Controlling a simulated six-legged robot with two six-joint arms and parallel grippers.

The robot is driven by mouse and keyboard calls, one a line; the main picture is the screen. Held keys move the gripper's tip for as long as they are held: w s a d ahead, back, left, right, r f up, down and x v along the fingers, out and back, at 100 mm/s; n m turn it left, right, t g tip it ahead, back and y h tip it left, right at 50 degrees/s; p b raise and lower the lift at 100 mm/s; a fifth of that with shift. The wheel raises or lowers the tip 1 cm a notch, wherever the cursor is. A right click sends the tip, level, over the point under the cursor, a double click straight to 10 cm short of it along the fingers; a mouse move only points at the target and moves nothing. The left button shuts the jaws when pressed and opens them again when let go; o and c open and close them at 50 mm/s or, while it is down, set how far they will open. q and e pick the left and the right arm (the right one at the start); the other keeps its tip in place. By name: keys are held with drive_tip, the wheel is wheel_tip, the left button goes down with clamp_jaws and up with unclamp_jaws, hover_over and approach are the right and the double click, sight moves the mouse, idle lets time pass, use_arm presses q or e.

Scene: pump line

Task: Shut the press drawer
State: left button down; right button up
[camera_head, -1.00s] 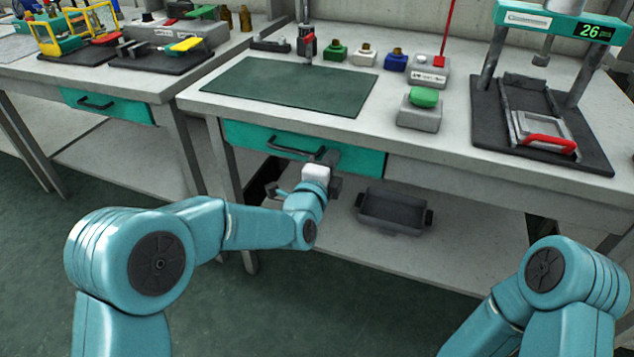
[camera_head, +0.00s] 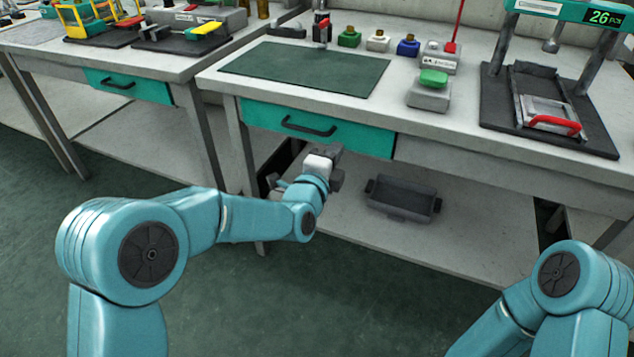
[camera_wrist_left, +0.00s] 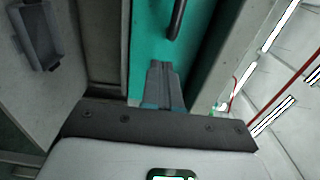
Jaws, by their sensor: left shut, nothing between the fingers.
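The teal drawer front (camera_head: 350,137) with a dark bar handle (camera_head: 308,127) is under the right-hand bench. It looks about in line with the bench front; I cannot tell if a small gap is left. My left gripper (camera_head: 334,160) is in front of the drawer's lower edge, right of the handle. In the left wrist view its fingers (camera_wrist_left: 163,85) are together and empty, against the teal front (camera_wrist_left: 148,40), with the handle (camera_wrist_left: 177,18) above; contact is unclear. The press (camera_head: 555,105) on the bench has a tray with a red handle (camera_head: 555,125). My right gripper is out of view.
A grey bin (camera_head: 402,197) stands on the shelf below the bench. A green mat (camera_head: 305,70), coloured blocks and a green button box (camera_head: 430,90) are on top. Another bench with a teal drawer (camera_head: 130,86) stands left. The floor in front is clear.

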use_arm(q)
drive_tip(key=p+v, duration=0.1)
drive_tip(key=v, duration=0.7)
drive_tip(key=s+a+f+n+g+y, duration=0.25)
drive_tip(key=a+f, duration=0.25)
drive_tip(key=f, duration=0.6)
drive_tip(key=s+a+f+n+g+y, duration=0.1)
drive_tip(key=s+a+f+n+g, duration=0.4)
drive_tip(key=f, duration=0.6)
drive_tip(key=s+f+n+g+h, duration=0.1)
drive_tip(key=s+f+n+g, duration=0.2)
drive_tip(key=s+f+n, duration=0.35)
drive_tip(key=s+f+n+g, duration=0.3)
drive_tip(key=s+f, duration=0.4)
drive_tip(key=s, duration=0.4)
drive_tip(key=s+d+n+g, duration=0.1)
drive_tip(key=s+n+g, duration=0.2)
drive_tip(key=s+n, duration=0.3)
wheel_tip(320, 180, up, 31)
drive_tip(key=p, duration=3.1)
drive_tip(key=shift+w+d+n+h, duration=0.3)
drive_tip(key=shift+d+n+h, duration=0.1)
drive_tip(key=shift+d, duration=0.1)
drive_tip(key=shift+f, duration=0.1)
